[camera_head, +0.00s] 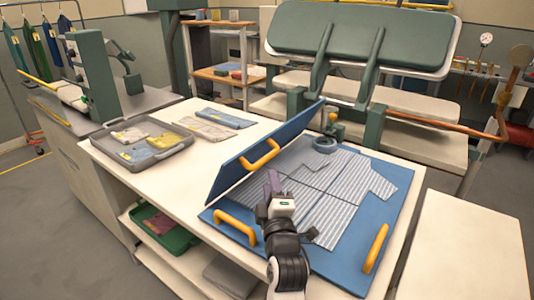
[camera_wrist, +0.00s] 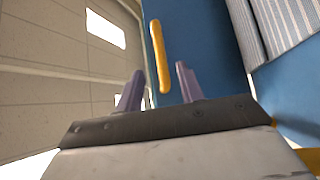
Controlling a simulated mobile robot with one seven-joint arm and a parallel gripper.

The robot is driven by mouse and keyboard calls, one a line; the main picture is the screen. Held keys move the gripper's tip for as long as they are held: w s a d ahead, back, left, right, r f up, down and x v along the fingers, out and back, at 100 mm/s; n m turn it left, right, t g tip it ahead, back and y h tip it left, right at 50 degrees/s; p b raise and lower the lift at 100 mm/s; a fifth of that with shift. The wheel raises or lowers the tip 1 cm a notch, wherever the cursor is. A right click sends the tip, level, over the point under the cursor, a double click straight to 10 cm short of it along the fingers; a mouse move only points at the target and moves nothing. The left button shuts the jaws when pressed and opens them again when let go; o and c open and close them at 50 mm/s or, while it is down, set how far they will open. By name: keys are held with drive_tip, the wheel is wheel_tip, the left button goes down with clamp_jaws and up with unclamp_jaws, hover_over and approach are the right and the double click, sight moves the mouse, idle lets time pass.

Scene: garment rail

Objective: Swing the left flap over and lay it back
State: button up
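The left flap (camera_head: 238,165) of the blue folding board (camera_head: 330,272) stands raised on edge, tilted, at the board's left side. Its yellow handle (camera_head: 260,156) faces my gripper. A grey striped shirt (camera_head: 325,190) lies on the board to the right of the flap. My gripper (camera_head: 273,181) is just in front of the flap, below its handle. In the wrist view its purple fingers (camera_wrist: 160,84) are apart, with the handle (camera_wrist: 160,50) showing in the gap between them and the flap (camera_wrist: 205,35) behind. I cannot tell whether they touch it.
More yellow handles sit at the board's front left (camera_head: 236,227) and right (camera_head: 375,248). A grey tray (camera_head: 105,148) with folded cloths stands on the table's left. Folded garments (camera_head: 208,130) lie behind it. A green press (camera_head: 360,40) stands behind.

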sight(266, 156)
drive_tip(key=shift+p+x, duration=1.65)
drive_tip(key=shift+x, duration=3.1)
drive_tip(key=shift+c, duration=0.5)
clamp_jaws()
